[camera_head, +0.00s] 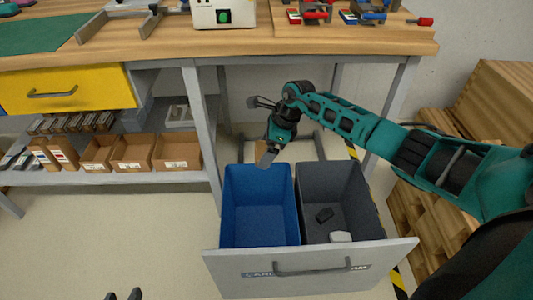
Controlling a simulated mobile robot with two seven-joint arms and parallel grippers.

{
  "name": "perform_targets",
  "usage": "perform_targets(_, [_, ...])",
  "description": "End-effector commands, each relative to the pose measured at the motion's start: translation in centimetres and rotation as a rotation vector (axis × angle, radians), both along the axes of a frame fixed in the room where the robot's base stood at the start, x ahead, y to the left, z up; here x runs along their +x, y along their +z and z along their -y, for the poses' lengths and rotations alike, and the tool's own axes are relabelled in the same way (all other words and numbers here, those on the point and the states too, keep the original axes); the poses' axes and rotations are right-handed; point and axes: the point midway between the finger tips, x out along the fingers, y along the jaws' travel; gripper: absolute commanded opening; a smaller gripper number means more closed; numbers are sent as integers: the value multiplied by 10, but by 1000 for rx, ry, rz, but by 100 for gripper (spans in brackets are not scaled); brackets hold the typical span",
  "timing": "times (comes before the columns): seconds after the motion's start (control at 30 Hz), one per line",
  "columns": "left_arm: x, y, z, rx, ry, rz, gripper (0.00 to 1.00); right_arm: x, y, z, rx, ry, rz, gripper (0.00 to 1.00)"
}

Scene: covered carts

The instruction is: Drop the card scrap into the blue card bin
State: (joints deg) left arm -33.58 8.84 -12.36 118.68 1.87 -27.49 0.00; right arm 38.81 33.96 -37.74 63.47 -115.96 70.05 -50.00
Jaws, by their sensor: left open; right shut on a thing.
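The blue card bin (260,205) is the left one of two bins in a pulled-out drawer, and its visible inside looks empty. My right gripper (267,158) is at the back rim of the blue bin, pointing down. It is shut on the card scrap (261,147), a small brown piece partly hidden by the fingers. I cannot tell exactly how high it is above the rim. My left gripper (125,295) is open at the bottom edge, with only its fingertips showing, far from the bins.
The grey bin (312,190) beside the blue one holds a black piece (324,215) and a white piece (340,237). The drawer front (310,268) has a handle. A workbench (290,45) overhangs behind. Cardboard boxes (132,152) line a shelf at left. Wooden pallets (430,205) stand at right.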

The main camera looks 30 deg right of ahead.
Motion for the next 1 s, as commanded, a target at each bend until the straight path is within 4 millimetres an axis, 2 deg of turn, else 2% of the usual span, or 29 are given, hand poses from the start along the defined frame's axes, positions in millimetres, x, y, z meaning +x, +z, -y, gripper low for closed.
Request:
perform_targets(0.17, [0, -7, 0, -1, -1, 3, 43, 0, -11, 0, 0, -13, -1, 63])
perform_targets(0.5, [-2, -37, 3, -3, -8, -21, 43, 0, -50, 0, 1, -10, -3, 63])
perform_targets(0.67, [-1, -34, 8, -19, -9, -18, 43, 0, -60, 0, 1, -8, -1, 63])
perform_targets(0.93, [1, -27, 12, -28, -10, -9, 43, 0, -60, 0, 0, -7, -1, 63])
perform_targets(0.97, [1, -27, 12, -28, -10, -9, 43, 0, -60, 0, 0, -7, -1, 93])
perform_targets(1.0, [1, -27, 12, -28, -10, -8, 43, 0, -60, 0, 0, -7, -1, 97])
